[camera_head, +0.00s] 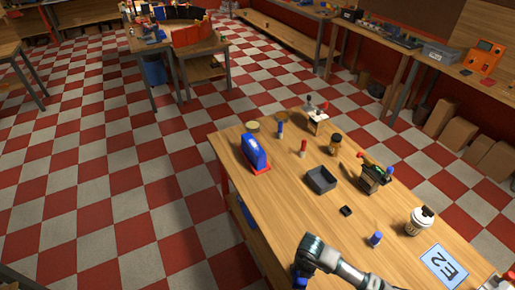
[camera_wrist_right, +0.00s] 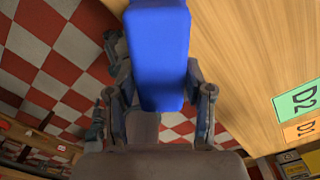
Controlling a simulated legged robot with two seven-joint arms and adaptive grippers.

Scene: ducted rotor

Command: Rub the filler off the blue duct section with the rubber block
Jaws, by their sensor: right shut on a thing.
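The blue duct section (camera_head: 254,152) stands upright on a red base at the table's far left edge in the head view. A pale patch shows on it, too small to tell as filler. My right gripper (camera_wrist_right: 158,90) is shut on a blue block-like thing (camera_wrist_right: 160,45), which runs out of the top of the right wrist view. I cannot tell for sure whether it is the rubber block. In the head view my right arm (camera_head: 335,262) reaches in at the bottom, with some blue at its end, apart from the duct section. My left gripper is not in view.
The wooden table holds a dark tray (camera_head: 321,179), a small black piece (camera_head: 346,211), a blue-topped item (camera_head: 376,239), a white cup (camera_head: 419,221), a dark tool holder (camera_head: 373,178) and an E2 card (camera_head: 444,266). Bare wood lies between the arm and the duct section.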

